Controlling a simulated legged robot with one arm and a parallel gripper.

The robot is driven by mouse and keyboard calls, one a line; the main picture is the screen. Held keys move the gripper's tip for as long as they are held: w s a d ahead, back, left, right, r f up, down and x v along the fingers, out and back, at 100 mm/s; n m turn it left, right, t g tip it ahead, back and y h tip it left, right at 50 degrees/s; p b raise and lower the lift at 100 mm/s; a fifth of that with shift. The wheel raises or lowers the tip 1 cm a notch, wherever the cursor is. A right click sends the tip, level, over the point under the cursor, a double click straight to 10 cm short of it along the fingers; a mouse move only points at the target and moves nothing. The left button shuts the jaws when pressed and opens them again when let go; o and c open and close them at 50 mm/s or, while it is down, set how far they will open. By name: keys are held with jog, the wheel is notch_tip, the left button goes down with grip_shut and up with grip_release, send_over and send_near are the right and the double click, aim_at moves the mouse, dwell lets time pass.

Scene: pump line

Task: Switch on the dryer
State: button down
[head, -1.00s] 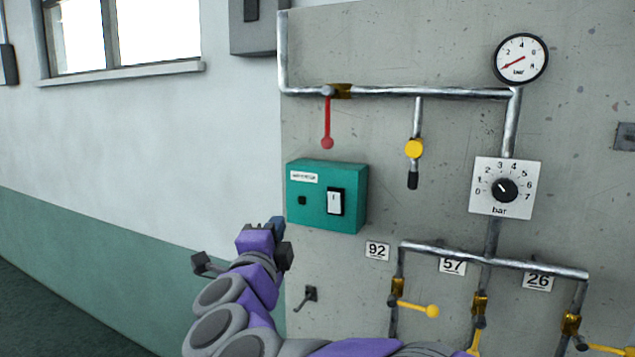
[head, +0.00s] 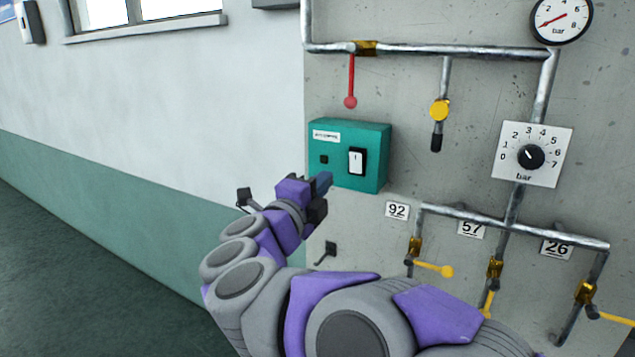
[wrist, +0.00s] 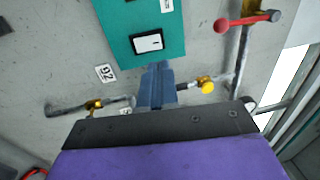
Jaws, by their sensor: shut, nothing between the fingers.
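The dryer box is a teal box (head: 376,140) on the concrete wall, with a white label at its upper left and a small dark button. Its white rocker switch (head: 356,161) sits in a black frame on the front. The box and the switch (wrist: 149,42) also show at the top of the wrist view. My gripper (head: 325,183) is shut and empty, just in front of the box's lower left part, below and left of the switch. In the wrist view its blue fingers (wrist: 158,84) point toward the switch, apart from it. The head view hides part of the box's lower edge behind my gripper.
A red lever (head: 351,85) hangs above the box, and a yellow valve (head: 439,110) is to its right. A pressure dial (head: 531,157) and a gauge (head: 561,18) are further right. Yellow-handled taps (head: 447,271) sit below.

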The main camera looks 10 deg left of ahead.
aim_at(351, 152)
jog(key=x, duration=1)
jog(key=shift+w+a, duration=0.15)
jog(key=shift+w, duration=0.25)
jog(key=shift+w+d, duration=0.15)
jog(key=shift+d, duration=0.15)
jog(key=shift+r, duration=0.1)
